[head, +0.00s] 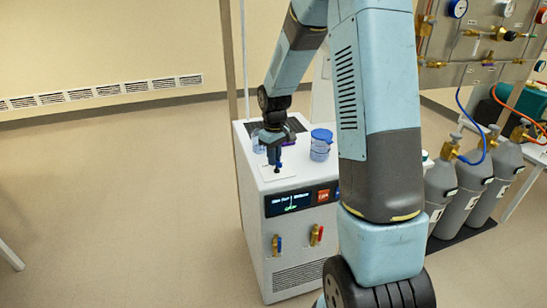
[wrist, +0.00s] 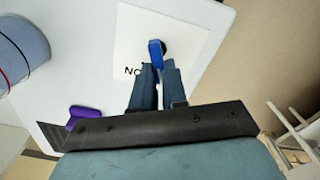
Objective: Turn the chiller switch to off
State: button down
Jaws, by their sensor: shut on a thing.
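The chiller (head: 255,190) is a white cabinet with a dark display on its front. On its top lies a white plate (wrist: 125,45) carrying the switch, a blue lever (wrist: 155,50) on a dark round hub. Part of a label beside the lever reads like "NO" in the wrist view, perhaps upside down. My gripper (wrist: 157,72) is shut on the blue lever, one finger on each side of it. In the head view my gripper (head: 277,163) points down over the plate, and it hides most of the lever. The rest of the label is hidden.
A blue-lidded jar (head: 320,150) stands right of my gripper on the chiller top. A small purple object (wrist: 80,115) lies near my gripper. Gas cylinders (head: 475,180) stand at the right. The floor left of the chiller is clear.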

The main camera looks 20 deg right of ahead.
jog(key=shift+n, duration=0.4)
jog(key=c, duration=1.2)
grip_release()
jog(key=shift+o, duration=0.2)
notch_tip(320, 180, up, 14)
jog(key=shift+f, duration=0.15)
